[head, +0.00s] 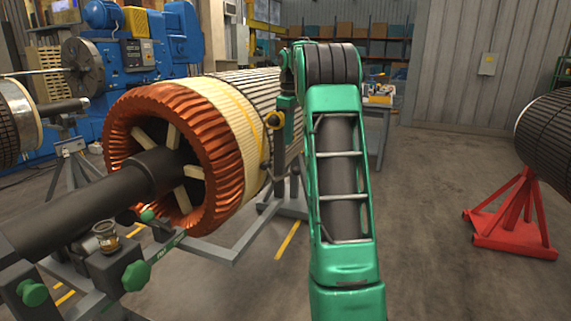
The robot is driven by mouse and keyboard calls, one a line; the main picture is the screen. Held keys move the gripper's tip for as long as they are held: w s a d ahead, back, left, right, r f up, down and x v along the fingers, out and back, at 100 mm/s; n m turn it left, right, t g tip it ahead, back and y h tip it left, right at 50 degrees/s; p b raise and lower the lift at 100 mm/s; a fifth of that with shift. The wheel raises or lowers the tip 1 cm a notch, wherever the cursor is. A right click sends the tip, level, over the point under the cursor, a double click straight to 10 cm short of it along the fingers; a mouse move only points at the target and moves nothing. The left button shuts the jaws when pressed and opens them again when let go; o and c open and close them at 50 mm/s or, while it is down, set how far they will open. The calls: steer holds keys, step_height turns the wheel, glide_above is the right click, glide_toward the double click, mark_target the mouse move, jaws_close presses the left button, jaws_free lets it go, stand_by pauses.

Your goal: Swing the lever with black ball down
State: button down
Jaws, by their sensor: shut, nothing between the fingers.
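My green arm rises in front of me and bends over at the top. Its far part hangs down beside the big copper-wound rotor (170,120). My gripper (279,182) is small and dark at the rotor's right side, partly lost against it, and it is shut with nothing held. A steel stand (190,246) with green knobs (134,275) bears the rotor's thick dark shaft (90,205). A small glass-and-brass cup (106,235) sits on the stand by the shaft.
A red stand (513,225) holds another dark rotor (548,135) at the right. A blue machine (140,60) is behind at the left. A table (378,108) and shelves stand at the back. The floor between my arm and the red stand is clear.

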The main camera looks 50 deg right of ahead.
mark_target(298, 172)
stand_by(0.3)
steer(key=f, duration=1)
steer(key=shift+w+d, duration=0.25)
steer(key=shift+w, duration=0.05)
steer(key=shift+s+d, duration=0.1)
steer(key=shift+s+d+f+t+y, duration=0.2)
steer(key=shift+s+f+t, duration=0.15)
steer(key=shift+s+t, duration=0.2)
steer(key=shift+s+d+f+t+y, duration=0.2)
steer(key=shift+s+f+t, duration=0.2)
steer(key=shift+t, duration=0.25)
steer(key=s+f+t, duration=0.1)
steer(key=f+t+y, duration=0.1)
steer(key=t, duration=0.1)
steer(key=shift+s+d+f, duration=0.2)
steer(key=shift+s+d, duration=0.1)
steer(key=shift+s, duration=0.05)
steer(key=shift+s+f, duration=0.1)
steer(key=shift+f, duration=0.25)
steer(key=shift+s+f, duration=0.2)
steer(key=shift+f, duration=0.15)
